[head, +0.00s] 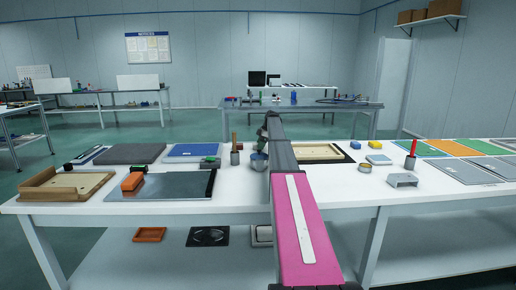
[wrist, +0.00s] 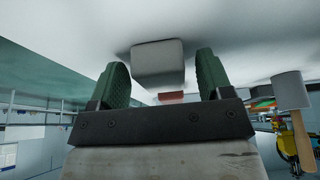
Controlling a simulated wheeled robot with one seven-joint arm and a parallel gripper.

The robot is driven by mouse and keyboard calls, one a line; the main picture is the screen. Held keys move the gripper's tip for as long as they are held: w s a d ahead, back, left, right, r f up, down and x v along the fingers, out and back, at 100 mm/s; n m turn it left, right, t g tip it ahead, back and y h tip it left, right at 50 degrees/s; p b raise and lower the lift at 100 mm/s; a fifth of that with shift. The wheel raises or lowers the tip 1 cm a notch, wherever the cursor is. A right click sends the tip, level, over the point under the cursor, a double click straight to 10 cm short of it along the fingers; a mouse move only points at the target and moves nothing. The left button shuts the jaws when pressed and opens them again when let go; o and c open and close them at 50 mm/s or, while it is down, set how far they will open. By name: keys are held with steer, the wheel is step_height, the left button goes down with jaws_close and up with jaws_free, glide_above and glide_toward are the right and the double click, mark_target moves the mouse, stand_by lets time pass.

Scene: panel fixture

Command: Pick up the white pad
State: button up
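In the wrist view the table shows along the top of the picture. A pale grey-white block (wrist: 158,58), which looks like the white pad, sits against the white table surface (wrist: 85,30). My gripper (wrist: 163,72) is open, with its two green ridged fingers spread apart. The block shows in the gap between the fingertips, closer to the left one. Clear space shows beside the right finger; I cannot tell whether the left finger touches the block. In the head view my arm runs across the table and I cannot make out this block or the fingers.
A grey cup with a wooden handle (wrist: 288,92) is right of the fingers; it also shows in the head view (head: 235,157). A wooden tray (head: 65,185) and a dark grey slab (head: 130,153) lie left.

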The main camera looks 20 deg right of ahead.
steer(key=c, duration=0.8)
steer(key=shift+o, duration=0.2)
steer(key=shift+r, duration=0.6)
step_height(320, 180, up, 3)
steer(key=shift+r, duration=0.1)
steer(key=s+a+r, duration=0.6)
steer(key=s+a, duration=0.2)
steer(key=shift+a+r, duration=0.25)
steer(key=shift+r, duration=0.1)
